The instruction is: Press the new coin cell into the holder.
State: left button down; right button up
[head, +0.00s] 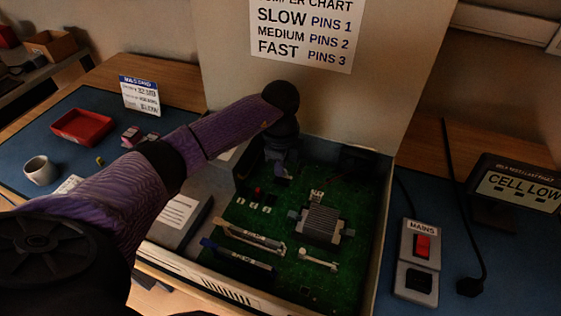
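My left arm reaches from the left over an open case (372,262) with a green circuit board (340,275). My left gripper (282,176) points down at the back left part of the board. It is small and dark here, and I cannot tell whether its fingers are open or shut. No coin cell can be made out. I cannot pick out the holder either; the gripper and wrist cover part of the board's back. My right gripper is not in view.
A finned heatsink (322,226) stands mid-board. A red tray (82,127) and white cup (40,171) are at left. At right are a MAINS switch (422,245), a loose plug (470,287) and a display reading CELL LOW (520,190). The case's raised lid (335,95) stands behind.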

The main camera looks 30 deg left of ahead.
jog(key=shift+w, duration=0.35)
pick_arm(q)
jog(key=shift+f, duration=0.3)
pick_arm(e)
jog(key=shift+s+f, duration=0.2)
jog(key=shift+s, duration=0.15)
